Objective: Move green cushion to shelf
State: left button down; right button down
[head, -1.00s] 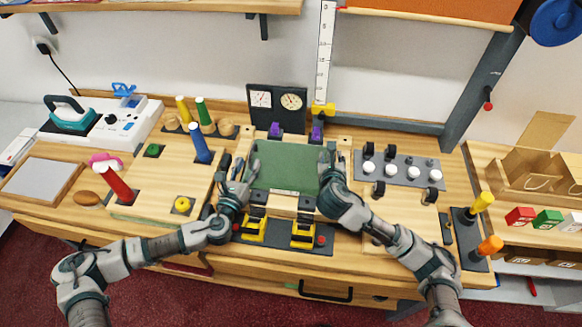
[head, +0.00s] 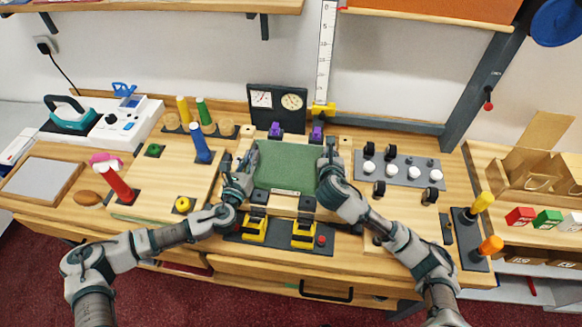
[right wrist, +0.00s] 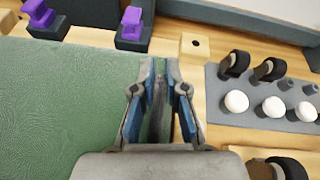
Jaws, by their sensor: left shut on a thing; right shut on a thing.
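The green cushion (head: 286,167) is a flat green block in the middle of the counter, with a pale label on its front edge. It also fills the left of the right wrist view (right wrist: 60,110). My left gripper (head: 249,162) is shut on its left edge. My right gripper (head: 326,158) is shut on its right edge; in the right wrist view the fingers (right wrist: 160,85) close around the green edge. I cannot tell whether the cushion touches the counter. The shelf is not clearly identifiable; a wooden board (head: 150,5) runs along the top left of the head view.
Purple-topped clamps (head: 276,130) stand behind the cushion and yellow clamps (head: 254,229) in front. A grey plate with white knobs (head: 400,170) lies at right. Coloured pegs (head: 201,145) stand at left. A gauge panel (head: 277,105) and a vertical ruler (head: 325,60) are at the back.

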pick_arm(q)
jog(key=shift+a+r, duration=0.1)
jog(key=shift+r, duration=0.05)
pick_arm(e)
jog(key=shift+a+r, duration=0.1)
